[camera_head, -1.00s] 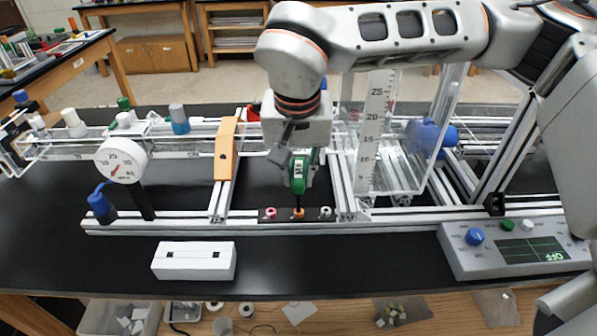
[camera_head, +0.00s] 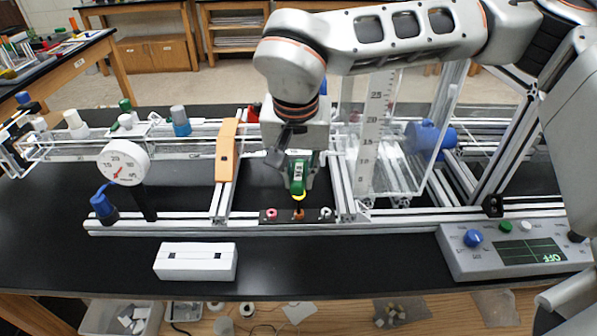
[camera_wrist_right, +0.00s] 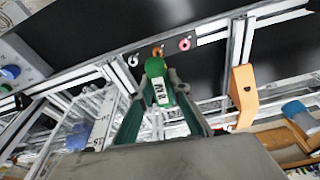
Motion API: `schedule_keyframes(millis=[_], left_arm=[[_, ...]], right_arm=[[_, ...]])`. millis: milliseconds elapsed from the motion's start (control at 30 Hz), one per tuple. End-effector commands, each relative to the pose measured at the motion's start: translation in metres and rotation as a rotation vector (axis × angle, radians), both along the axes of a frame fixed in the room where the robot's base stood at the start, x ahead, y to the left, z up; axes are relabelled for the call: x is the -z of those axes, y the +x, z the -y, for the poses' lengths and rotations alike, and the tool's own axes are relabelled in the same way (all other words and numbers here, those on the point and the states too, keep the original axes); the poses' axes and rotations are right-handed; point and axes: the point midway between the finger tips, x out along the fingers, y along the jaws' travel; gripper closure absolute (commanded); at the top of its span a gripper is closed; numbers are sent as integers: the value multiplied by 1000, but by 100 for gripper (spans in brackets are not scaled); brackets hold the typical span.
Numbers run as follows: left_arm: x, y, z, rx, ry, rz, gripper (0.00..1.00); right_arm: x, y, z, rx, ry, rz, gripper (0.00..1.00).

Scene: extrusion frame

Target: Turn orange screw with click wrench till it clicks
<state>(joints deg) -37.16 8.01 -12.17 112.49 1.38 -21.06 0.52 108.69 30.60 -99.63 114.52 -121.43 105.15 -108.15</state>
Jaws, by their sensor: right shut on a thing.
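The orange screw (camera_head: 298,214) sits between a pink and a white one on a black plate on the front rail. It also shows in the right wrist view (camera_wrist_right: 157,51). My right gripper (camera_head: 301,163) is shut on the green click wrench (camera_head: 298,181), which stands upright above the orange screw. Its dark shaft reaches down to the screw; the exact seating is too small to tell. A bright yellow band shows at the wrench's lower end. In the wrist view the wrench (camera_wrist_right: 158,84) lies between my fingers. My left gripper is out of view.
An orange bracket (camera_head: 226,150) and a round dial gauge (camera_head: 123,163) stand left of the wrench. A clear box with a scale (camera_head: 375,135) stands close on the right. A white slotted block (camera_head: 196,261) and a grey control box (camera_head: 512,248) sit in front of the frame.

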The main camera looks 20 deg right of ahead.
Motion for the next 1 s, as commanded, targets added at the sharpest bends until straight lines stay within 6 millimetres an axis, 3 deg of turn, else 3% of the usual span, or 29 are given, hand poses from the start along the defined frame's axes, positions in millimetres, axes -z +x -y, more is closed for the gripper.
schedule_keyframes(millis=[567, 1000], left_arm=[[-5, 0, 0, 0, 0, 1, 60], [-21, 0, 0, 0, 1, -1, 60]], right_arm=[[3, -2, 1, -61, -4, -7, 100], [-21, -1, 0, -61, -1, -2, 100]])
